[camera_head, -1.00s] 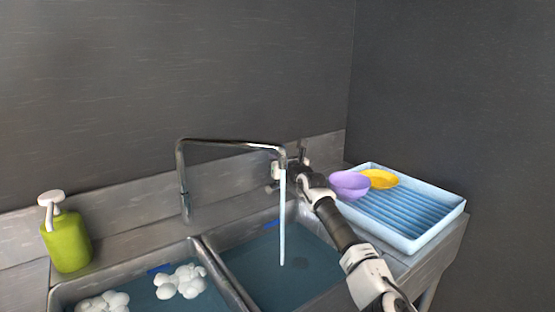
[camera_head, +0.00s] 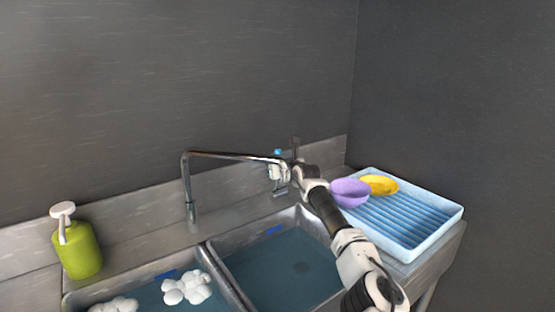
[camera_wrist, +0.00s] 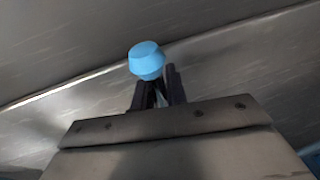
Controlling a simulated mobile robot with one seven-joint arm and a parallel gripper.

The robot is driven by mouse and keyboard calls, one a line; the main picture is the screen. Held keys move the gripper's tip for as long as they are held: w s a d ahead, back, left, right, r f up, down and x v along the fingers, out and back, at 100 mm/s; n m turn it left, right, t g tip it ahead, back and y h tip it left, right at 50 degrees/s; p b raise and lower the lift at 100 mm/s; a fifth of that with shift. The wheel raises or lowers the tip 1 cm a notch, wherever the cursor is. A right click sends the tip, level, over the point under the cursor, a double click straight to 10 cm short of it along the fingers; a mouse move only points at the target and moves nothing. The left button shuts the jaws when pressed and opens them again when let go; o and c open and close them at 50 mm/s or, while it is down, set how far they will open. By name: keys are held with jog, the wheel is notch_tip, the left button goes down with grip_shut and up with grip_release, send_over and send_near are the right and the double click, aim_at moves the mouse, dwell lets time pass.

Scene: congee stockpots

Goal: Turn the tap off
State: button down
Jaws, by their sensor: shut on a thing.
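The metal tap (camera_head: 230,155) rises behind the sinks, and its long spout reaches right across them. No water runs from it. The blue tap handle (camera_head: 277,153) shows just above my gripper (camera_head: 280,172) in the head view. In the wrist view its faceted blue top (camera_wrist: 146,60) sits at the tips of the dark fingers of my gripper (camera_wrist: 159,90). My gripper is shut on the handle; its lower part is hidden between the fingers.
Two water-filled sink basins (camera_head: 222,262) lie in front, with white foam (camera_head: 187,288) in the left one. A green soap bottle (camera_head: 78,250) stands at left. A blue rack (camera_head: 440,232) at right holds a purple bowl (camera_head: 349,192) and a yellow bowl (camera_head: 379,184).

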jog(key=shift+r, duration=0.1)
jog(key=c, duration=1.4)
grip_release()
jog(key=shift+w, duration=0.1)
jog(key=b+v, duration=0.4)
jog(key=v, duration=0.9)
jog(key=shift+s, duration=0.4)
jog(key=shift+d, duration=0.1)
